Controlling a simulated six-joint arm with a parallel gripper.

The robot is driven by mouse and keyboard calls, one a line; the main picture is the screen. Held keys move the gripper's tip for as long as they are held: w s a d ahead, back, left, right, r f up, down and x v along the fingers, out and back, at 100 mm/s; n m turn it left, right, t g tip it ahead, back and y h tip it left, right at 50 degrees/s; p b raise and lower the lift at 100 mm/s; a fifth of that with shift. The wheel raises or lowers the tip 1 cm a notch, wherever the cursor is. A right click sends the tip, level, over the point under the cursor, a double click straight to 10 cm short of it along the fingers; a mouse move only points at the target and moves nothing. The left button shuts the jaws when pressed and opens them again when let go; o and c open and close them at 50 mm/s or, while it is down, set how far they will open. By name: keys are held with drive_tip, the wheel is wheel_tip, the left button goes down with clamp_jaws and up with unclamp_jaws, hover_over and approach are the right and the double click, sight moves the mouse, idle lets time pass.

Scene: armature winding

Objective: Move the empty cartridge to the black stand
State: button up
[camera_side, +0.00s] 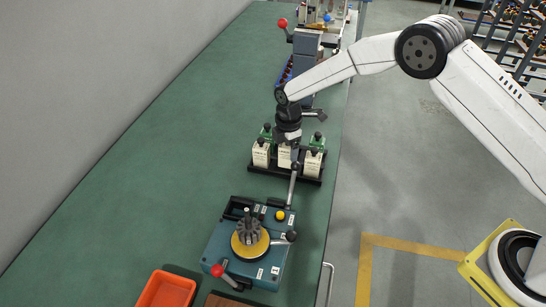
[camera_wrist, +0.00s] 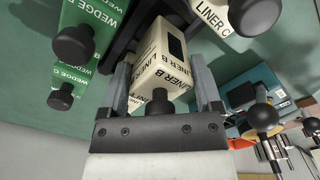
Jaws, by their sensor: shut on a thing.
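A cream cartridge labelled LINER B (camera_wrist: 163,68) with a dark window and a black knob sits between the two fingers of my gripper (camera_wrist: 162,64) in the wrist view. My gripper is shut on it. In the side view my gripper (camera_side: 292,142) is over the middle of a black stand (camera_side: 262,172), and the held cream cartridge (camera_side: 285,156) is partly hidden below it. I cannot tell whether its base touches the stand. Other cream cartridges stand at the left (camera_side: 261,155) and right (camera_side: 312,163) of the stand. Whether the held cartridge is empty is unclear.
Green WEDGE cartridges (camera_wrist: 88,35) are close on the left in the wrist view, and a LINER C cartridge (camera_wrist: 213,14) is on the right. A teal winding fixture (camera_side: 222,243) and an orange bin (camera_side: 166,290) are nearer the front. The green bench's left side is clear.

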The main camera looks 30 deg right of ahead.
drive_tip(key=shift+f, duration=1.05)
idle(0.6)
drive_tip(key=o, duration=1.2)
drive_tip(key=shift+c, duration=0.2)
drive_tip(key=shift+r, duration=0.1)
drive_tip(key=shift+r, duration=2.15)
drive_tip(key=shift+r, duration=0.15)
wheel_tip(320, 180, up, 7)
drive_tip(key=shift+f, duration=0.1)
drive_tip(key=shift+r, duration=0.35)
